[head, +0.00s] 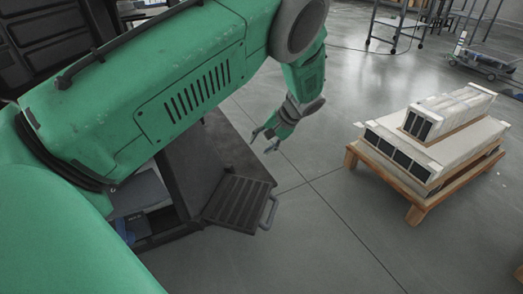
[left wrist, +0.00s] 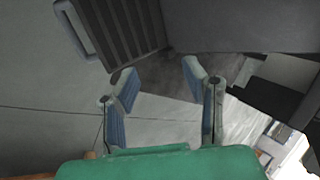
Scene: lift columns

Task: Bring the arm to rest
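My left arm reaches in from the left in the head view, and its gripper (head: 264,140) hangs over the floor beyond a dark cart. The gripper points down and to the left. In the left wrist view the two blue-grey fingers (left wrist: 160,80) stand apart with nothing between them, so it is open and empty. Bare grey floor and part of the dark cart show past the fingertips. My right gripper is in neither view.
The dark cart (head: 222,150) with a ridged, handled panel (head: 238,203) stands below my arm; the panel also shows in the left wrist view (left wrist: 120,35). White column units (head: 435,145) lie on a wooden pallet (head: 417,205) at right. Open floor lies between.

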